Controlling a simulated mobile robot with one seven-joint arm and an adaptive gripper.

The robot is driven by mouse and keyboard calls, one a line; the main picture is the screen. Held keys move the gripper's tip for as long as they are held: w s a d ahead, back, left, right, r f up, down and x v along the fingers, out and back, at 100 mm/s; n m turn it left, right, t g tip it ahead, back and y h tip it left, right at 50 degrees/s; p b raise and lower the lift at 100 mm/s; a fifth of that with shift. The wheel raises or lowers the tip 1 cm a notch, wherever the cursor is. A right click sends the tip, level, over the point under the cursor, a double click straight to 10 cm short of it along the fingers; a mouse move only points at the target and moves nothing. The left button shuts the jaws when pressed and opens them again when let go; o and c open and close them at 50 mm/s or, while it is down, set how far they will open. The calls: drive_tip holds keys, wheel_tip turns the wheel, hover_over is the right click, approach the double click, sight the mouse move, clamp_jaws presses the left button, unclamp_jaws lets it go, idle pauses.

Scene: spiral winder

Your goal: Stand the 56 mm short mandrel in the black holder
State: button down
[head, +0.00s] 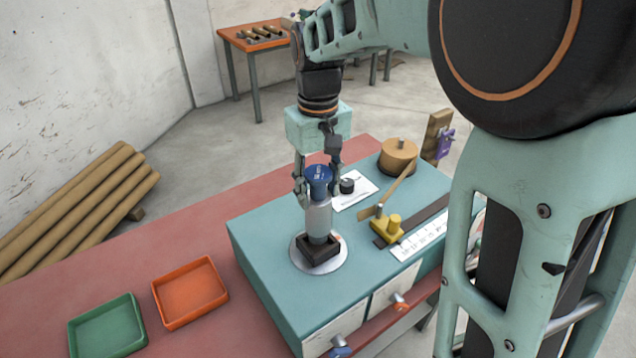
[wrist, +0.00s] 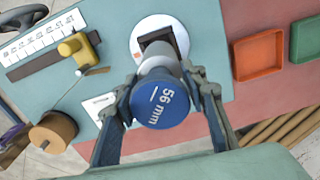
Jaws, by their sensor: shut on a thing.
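The 56 mm short mandrel (head: 318,215) is a grey cylinder with a blue cap; the cap's "56 mm" label faces up in the wrist view (wrist: 160,102). My gripper (head: 318,185) is shut on it near the cap, with a finger on each side; the fingers also show in the wrist view (wrist: 163,105). The mandrel is about upright. Its lower end is at the square black holder (head: 318,262), which sits on a round light plate on the teal machine top. The holder also shows in the wrist view (wrist: 157,43). I cannot tell how deep the lower end sits.
An orange tray (head: 189,292) and a green tray (head: 107,326) lie left on the red bench. Brown tubes (head: 75,215) lie behind.

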sight(318, 200)
drive_tip(key=shift+f+b, duration=0.9)
drive_tip(key=shift+f, duration=0.6)
drive_tip(key=c, duration=1.1)
unclamp_jaws()
drive_tip(key=shift+f, duration=0.1)
wheel_tip(318, 200, up, 12)
drive_tip(key=shift+r, duration=0.1)
